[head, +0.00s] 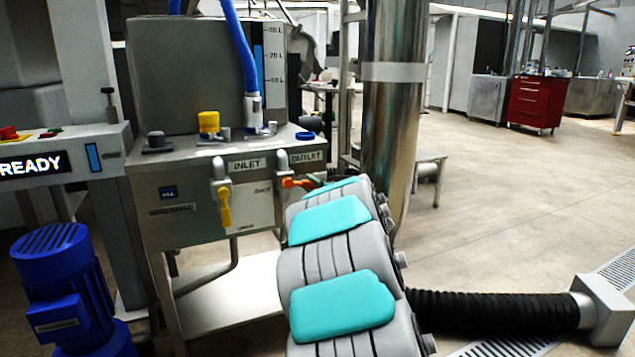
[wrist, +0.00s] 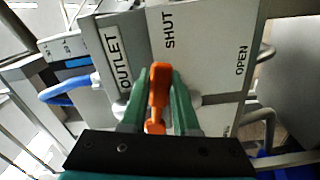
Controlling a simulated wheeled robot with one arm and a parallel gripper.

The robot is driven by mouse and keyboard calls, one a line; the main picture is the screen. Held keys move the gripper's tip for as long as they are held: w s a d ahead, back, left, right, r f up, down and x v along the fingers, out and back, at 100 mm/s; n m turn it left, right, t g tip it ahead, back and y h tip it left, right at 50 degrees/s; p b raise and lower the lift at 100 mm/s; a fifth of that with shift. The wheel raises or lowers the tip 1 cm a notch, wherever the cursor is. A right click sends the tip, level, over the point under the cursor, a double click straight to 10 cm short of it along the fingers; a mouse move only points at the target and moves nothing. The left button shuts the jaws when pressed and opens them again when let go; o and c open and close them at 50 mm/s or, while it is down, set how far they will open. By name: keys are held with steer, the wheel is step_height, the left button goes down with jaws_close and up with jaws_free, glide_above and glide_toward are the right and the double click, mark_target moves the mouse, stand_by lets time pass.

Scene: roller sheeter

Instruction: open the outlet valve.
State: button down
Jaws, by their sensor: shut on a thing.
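The outlet valve's orange handle (head: 297,183) is on the front of the steel tank unit, below the OUTLET label (head: 308,157). It lies about level in the head view. In the wrist view the orange handle (wrist: 159,88) stands between the two green fingers of my gripper (wrist: 158,94), its end toward the word SHUT (wrist: 169,30). The word OPEN (wrist: 242,61) is off to the right on the same plate. My gripper (head: 316,182) is shut on the handle; my arm partly hides the fingers in the head view.
The inlet valve's yellow handle (head: 224,205) hangs down just left of the outlet. A blue hose (head: 240,50) runs into the tank top. A shiny steel column (head: 388,120) stands close at right. A blue motor (head: 65,285) is at lower left.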

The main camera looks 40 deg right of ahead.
steer(key=w+a+f+m+p, duration=0.1)
steer(key=a+f+m+p, duration=0.4)
steer(key=m, duration=1)
steer(key=shift+w+a+f, duration=0.15)
steer(key=shift+w+a, duration=0.1)
steer(key=shift+a, duration=0.5)
steer(key=c, duration=0.7)
jaws_free()
steer(key=shift+o, duration=0.2)
